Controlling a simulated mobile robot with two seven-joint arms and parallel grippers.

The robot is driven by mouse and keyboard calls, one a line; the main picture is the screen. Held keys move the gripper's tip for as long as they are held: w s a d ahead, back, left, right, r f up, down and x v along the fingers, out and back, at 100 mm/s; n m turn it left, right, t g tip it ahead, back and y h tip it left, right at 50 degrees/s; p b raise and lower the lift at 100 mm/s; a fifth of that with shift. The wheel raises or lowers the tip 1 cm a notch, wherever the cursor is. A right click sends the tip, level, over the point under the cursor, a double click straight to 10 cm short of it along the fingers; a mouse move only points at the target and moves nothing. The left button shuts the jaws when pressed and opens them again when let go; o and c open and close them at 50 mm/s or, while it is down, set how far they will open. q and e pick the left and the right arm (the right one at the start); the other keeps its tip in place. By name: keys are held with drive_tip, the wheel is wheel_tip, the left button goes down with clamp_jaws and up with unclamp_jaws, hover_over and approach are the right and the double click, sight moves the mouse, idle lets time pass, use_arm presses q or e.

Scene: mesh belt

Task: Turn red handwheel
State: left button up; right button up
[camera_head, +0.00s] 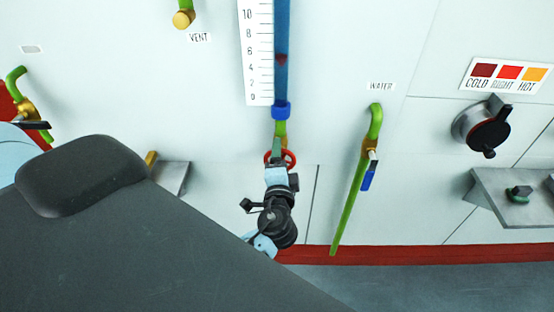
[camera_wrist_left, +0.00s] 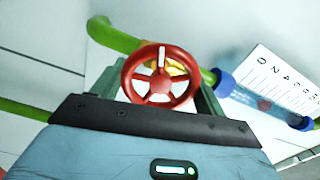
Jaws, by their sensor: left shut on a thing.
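The red handwheel (camera_head: 291,160) sits on the green pipe below the blue sight tube, low in the middle of the head view. In the left wrist view the handwheel (camera_wrist_left: 160,98) is a spoked red ring with a white mark on its upper spoke and a yellow part behind it. My left gripper (camera_head: 279,160) is at the handwheel and hides much of it in the head view. In the wrist view its two greenish fingers (camera_wrist_left: 160,90) stand on either side of the wheel, shut on it. My right gripper is not in view.
A blue sight tube (camera_head: 282,60) stands beside a white scale (camera_head: 255,50). A green pipe with a blue-handled valve (camera_head: 369,180) hangs to the right, under the WATER label. A black knob (camera_head: 490,132) and a grey shelf (camera_head: 520,205) are farther right. My dark arm link covers the lower left.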

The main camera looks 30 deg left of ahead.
use_arm(q)
drive_tip(key=shift+m+p, duration=0.3)
drive_tip(key=shift+m, duration=0.8)
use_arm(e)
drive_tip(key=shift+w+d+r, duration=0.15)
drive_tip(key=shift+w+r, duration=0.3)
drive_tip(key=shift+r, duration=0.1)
use_arm(q)
drive_tip(key=o, duration=1)
drive_tip(key=b+v, duration=0.1)
drive_tip(key=v, duration=0.6)
drive_tip(key=shift+s+d, duration=0.2)
drive_tip(key=shift+s, duration=0.15)
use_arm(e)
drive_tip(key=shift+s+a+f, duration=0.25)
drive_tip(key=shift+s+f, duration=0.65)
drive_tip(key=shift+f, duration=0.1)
